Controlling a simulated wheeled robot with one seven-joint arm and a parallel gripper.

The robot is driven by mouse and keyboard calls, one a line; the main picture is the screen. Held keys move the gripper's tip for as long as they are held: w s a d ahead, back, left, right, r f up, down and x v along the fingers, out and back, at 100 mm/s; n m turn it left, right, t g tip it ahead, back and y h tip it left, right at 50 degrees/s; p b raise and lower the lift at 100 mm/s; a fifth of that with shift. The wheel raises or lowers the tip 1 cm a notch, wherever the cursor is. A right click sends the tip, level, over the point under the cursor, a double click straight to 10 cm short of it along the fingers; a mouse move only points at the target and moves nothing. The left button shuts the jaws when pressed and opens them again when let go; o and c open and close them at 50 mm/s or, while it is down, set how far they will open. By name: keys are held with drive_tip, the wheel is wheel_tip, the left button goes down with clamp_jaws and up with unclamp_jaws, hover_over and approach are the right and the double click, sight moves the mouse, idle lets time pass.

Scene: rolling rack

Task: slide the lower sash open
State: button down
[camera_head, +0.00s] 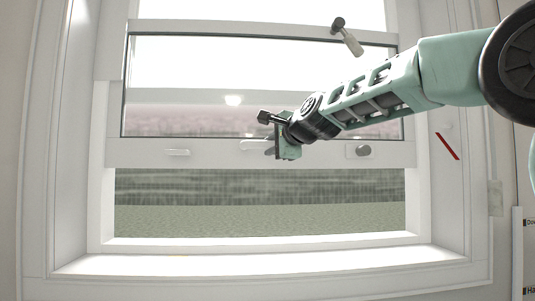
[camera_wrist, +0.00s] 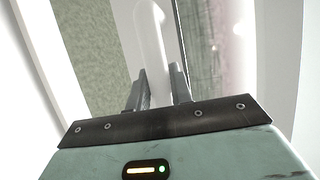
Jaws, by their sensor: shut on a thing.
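The lower sash (camera_head: 215,155) is a white-framed pane. It stands raised, with an open gap below its bottom rail through which grass and water show. A white lift handle (camera_head: 254,145) sits near the middle of the rail, partly hidden by my gripper (camera_head: 272,148). In the wrist view, my gripper (camera_wrist: 160,88) has its two dark fingers on either side of a white rounded bar, the handle (camera_wrist: 150,35), and is shut on it. A second white handle (camera_head: 177,152) is on the rail's left part.
A round grey knob (camera_head: 363,151) is at the rail's right. A dark-headed latch-like piece (camera_head: 346,36) is above, near my arm. The white sill (camera_head: 260,260) is bare. A red strip (camera_head: 447,146) marks the right jamb.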

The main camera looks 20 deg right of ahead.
sight(272, 128)
drive_tip(key=shift+r+p, duration=1.5)
drive_tip(key=shift+r, duration=0.8)
drive_tip(key=c, duration=1.3)
unclamp_jaws()
drive_tip(key=shift+o, duration=0.2)
drive_tip(key=shift+f, duration=0.1)
drive_tip(key=shift+s, duration=0.1)
drive_tip(key=b+v, duration=1.1)
drive_tip(key=v, duration=0.6)
drive_tip(key=shift+s, duration=0.15)
